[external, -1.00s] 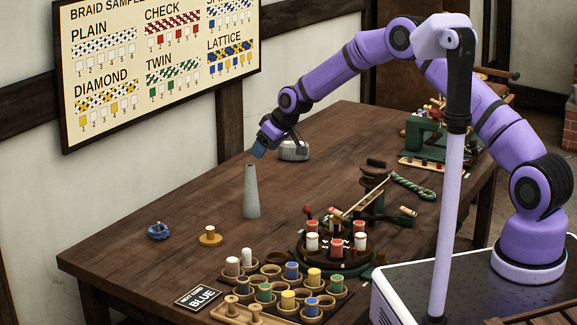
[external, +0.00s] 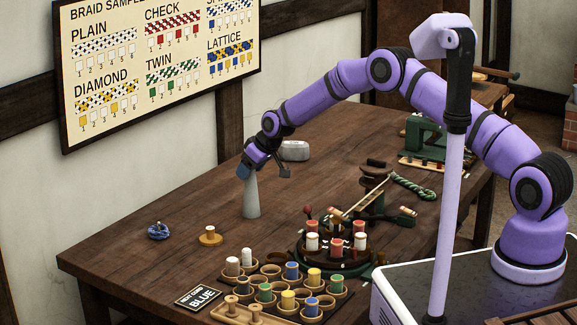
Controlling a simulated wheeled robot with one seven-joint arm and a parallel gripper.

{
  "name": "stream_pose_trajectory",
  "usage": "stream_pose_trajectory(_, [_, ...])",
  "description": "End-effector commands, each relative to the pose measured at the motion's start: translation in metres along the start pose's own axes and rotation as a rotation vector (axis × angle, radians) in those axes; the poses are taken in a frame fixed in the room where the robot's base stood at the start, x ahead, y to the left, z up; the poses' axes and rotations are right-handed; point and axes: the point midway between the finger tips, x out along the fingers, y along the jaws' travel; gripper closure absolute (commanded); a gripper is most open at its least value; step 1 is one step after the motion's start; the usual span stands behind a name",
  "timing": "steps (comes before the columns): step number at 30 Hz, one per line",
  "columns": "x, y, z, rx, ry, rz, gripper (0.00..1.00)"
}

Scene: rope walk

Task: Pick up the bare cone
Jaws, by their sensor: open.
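The bare cone (external: 252,198) is a tall, narrow grey cone standing upright on the wooden table (external: 150,258). My gripper (external: 262,172) is open at the cone's top, with one blue-tipped finger to the left and a dark finger out to the right. The cone's tip is hidden by the gripper. I cannot tell whether either finger touches it.
A blue coil (external: 158,231) and a round wooden base with a white peg (external: 210,236) lie left of the cone. A spool rack (external: 280,290) and a braiding stand (external: 335,250) are in front and to the right. A grey metal block (external: 294,151) lies behind.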

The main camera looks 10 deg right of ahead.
Motion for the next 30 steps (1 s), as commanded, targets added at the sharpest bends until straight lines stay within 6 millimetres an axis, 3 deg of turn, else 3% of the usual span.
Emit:
stream_pose_trajectory(3, [0.000, 0.000, 0.000, 0.000, 0.000, 0.000, 0.35])
stream_pose_trajectory(4, [-0.001, 0.000, 0.000, 0.000, 0.000, 0.000, 0.39])
stream_pose_trajectory(12, [-0.001, 0.000, 0.000, 0.000, 0.000, 0.000, 1.00])
stream_pose_trajectory(23, [-0.005, 0.000, -0.003, 0.000, 0.002, 0.000, 1.00])
stream_pose_trajectory(30, [-0.036, 0.001, -0.024, 0.000, 0.004, 0.001, 1.00])
